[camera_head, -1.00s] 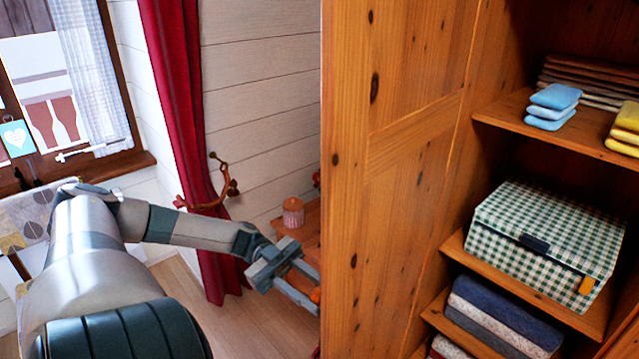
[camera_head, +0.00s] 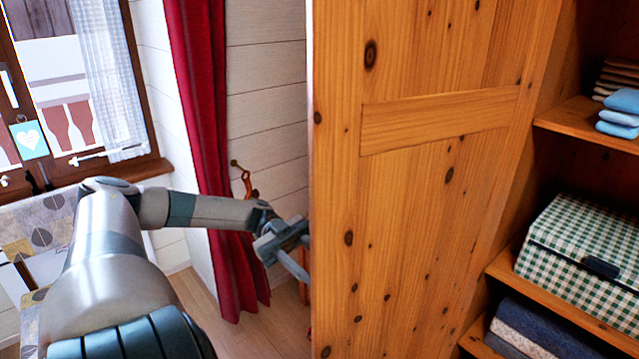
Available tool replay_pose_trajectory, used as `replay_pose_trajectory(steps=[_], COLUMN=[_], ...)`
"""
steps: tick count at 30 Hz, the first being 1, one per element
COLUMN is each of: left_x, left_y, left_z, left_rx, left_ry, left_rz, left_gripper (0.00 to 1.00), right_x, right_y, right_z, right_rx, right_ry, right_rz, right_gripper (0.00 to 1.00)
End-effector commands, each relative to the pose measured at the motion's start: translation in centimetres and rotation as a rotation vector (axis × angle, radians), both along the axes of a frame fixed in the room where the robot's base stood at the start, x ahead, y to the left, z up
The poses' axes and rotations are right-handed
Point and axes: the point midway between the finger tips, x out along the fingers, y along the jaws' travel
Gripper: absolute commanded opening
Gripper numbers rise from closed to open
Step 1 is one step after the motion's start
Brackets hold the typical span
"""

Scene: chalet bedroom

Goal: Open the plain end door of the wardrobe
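The wardrobe's plain wooden door (camera_head: 420,200) stands swung open at the middle of the head view, its panelled face toward me. The wardrobe's inside shows to its right, with shelves (camera_head: 580,122). My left gripper (camera_head: 300,262) is at the door's left edge, partly behind it. Its visible finger reaches toward the edge; the other fingertip is hidden, so I cannot tell whether it touches the door or how far the fingers are apart. My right gripper is out of view.
A green checked box (camera_head: 575,255), folded blue cloths (camera_head: 620,112) and dark folded textiles (camera_head: 545,335) lie on the shelves. A red curtain (camera_head: 205,150) hangs behind my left arm, beside a window (camera_head: 60,90). Some wooden floor (camera_head: 265,330) is clear below.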

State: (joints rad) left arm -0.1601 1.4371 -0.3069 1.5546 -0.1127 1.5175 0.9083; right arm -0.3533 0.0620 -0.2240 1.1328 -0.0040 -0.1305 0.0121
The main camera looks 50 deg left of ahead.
Motion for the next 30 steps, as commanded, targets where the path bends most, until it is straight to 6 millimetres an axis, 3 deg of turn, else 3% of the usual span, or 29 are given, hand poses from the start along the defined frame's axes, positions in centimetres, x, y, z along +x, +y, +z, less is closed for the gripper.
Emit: replay_pose_trajectory(steps=[15,16,17,30], left_x=[0.49,0.49,0.48,0.33], left_y=[0.49,0.48,0.48,0.4], left_z=[0.01,0.02,0.03,0.06], left_rx=[0.002,0.002,0.002,0.0], left_ry=[-0.002,-0.003,-0.003,-0.001], left_rz=[0.01,0.01,0.01,0.003], left_gripper=[0.0,0.41,0.48,0.51], right_x=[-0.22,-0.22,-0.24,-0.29], right_y=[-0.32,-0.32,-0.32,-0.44], right_z=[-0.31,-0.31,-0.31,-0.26], right_rx=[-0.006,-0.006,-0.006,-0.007], right_ry=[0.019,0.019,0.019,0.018], right_rz=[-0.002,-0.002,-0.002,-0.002], right_gripper=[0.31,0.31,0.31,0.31])
